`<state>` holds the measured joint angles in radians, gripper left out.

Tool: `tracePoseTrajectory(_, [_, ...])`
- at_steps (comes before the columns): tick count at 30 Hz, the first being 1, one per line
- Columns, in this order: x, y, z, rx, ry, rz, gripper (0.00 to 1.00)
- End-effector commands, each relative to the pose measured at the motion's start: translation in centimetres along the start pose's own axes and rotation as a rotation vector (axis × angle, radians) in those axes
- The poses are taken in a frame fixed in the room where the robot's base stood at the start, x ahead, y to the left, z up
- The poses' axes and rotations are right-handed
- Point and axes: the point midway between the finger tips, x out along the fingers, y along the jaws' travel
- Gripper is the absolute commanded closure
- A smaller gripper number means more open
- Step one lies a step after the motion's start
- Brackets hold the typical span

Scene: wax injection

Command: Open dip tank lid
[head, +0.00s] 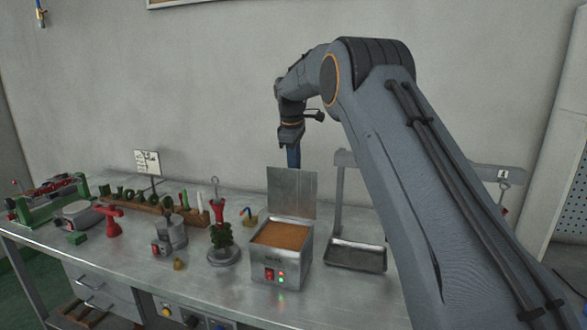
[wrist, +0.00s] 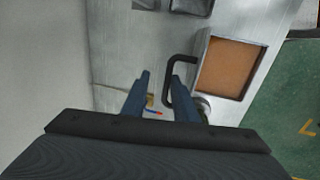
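The dip tank (head: 281,255) is a metal box on the bench with orange-brown wax (head: 283,235) inside. Its lid (head: 291,192) stands upright at the tank's back edge, so the tank is open. In the wrist view the wax (wrist: 231,68) shows at the right, and a black lid handle (wrist: 168,82) sticks out to the left of the tank. My gripper (head: 294,160) is above and behind the lid, pointing down. In the wrist view my gripper (wrist: 160,76) has its fingers apart, with the right finger overlapping the handle. Contact cannot be told.
A dark tray (head: 356,256) stands right of the tank, near a grey stand (head: 339,195). To the left are a green wax tree (head: 221,235) on a round base, a metal pot (head: 171,232), a red clamp (head: 106,218) and a wooden rack (head: 150,205). The bench front is mostly clear.

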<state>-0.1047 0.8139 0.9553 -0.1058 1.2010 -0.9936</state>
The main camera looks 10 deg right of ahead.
Motion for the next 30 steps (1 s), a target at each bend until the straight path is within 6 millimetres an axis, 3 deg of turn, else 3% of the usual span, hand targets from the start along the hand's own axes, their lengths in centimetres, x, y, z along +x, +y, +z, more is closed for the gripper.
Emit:
tracePoseTrajectory(8, [-0.3,0.1,0.2,0.002,-0.003,0.0,0.74])
tracePoseTrajectory(21, [-6.4,0.1,-0.1,0.0,-0.001,0.001,0.74])
tracePoseTrajectory(30, [-7.8,0.0,0.0,-0.001,-0.002,-0.001,0.74])
